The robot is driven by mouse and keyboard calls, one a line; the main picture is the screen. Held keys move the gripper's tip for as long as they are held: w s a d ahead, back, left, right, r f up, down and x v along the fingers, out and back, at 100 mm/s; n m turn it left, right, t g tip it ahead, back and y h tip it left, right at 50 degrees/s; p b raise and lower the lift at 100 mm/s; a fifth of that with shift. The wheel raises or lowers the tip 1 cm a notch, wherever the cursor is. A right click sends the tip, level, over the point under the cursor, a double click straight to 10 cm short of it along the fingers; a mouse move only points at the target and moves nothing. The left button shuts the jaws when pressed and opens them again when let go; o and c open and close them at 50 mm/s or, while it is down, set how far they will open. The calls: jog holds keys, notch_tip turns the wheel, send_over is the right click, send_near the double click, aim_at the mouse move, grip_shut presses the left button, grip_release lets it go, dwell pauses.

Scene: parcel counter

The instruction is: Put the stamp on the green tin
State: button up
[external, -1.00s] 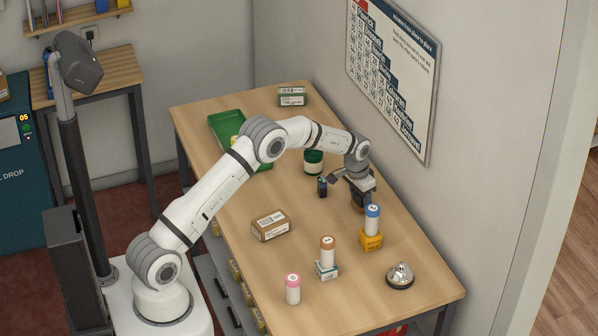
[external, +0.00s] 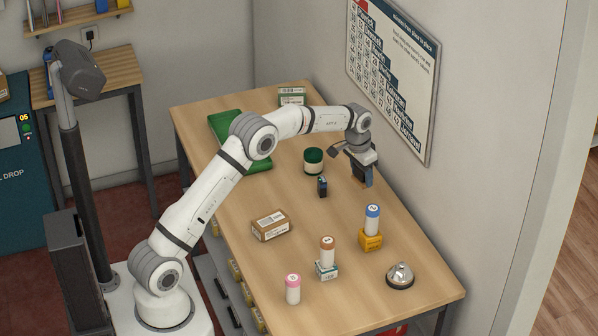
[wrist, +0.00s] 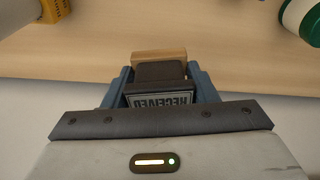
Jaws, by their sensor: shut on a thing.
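The stamp (wrist: 160,99) is dark with a "RECEIVED" label and a light wooden part. It sits between the two blue fingers of my gripper (wrist: 160,78), which is shut on it. In the external view my gripper (external: 362,176) is over the right side of the counter, near the wall, with the stamp mostly hidden by the fingers. The green tin (external: 313,161), with a white band, stands on the counter to the left of my gripper, apart from it. Part of the tin also shows at the upper right corner of the wrist view (wrist: 303,18).
A brown box (external: 271,225), a blue-capped tube on a yellow box (external: 371,238), a brown-capped tube (external: 327,250), a pink-capped tube (external: 293,290) and a bell (external: 400,276) stand nearer. A green tray (external: 226,124) lies behind.

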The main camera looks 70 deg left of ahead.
jog(key=s+a+r+n+p, duration=0.1)
jog(key=s+a+r, duration=0.15)
jog(key=a, duration=0.45)
jog(key=s+a+r, duration=0.1)
jog(key=a+r, duration=0.2)
jog(key=a, duration=0.4)
jog(key=s+a+r+n+p, duration=0.1)
jog(key=s+a+r, duration=0.1)
jog(key=a, duration=0.5)
send_over(316, 151)
jog(key=f, duration=0.4)
jog(key=shift+s+d+f, duration=0.2)
jog(key=shift+s+f, duration=0.05)
jog(key=shift+s, duration=0.15)
jog(key=shift+f+p, duration=0.65)
jog(key=shift+f, duration=1.75)
jog(key=shift+f, duration=0.1)
jog(key=o, duration=0.5)
jog(key=shift+f, duration=0.15)
jog(key=o, duration=0.5)
jog(key=shift+c, duration=0.2)
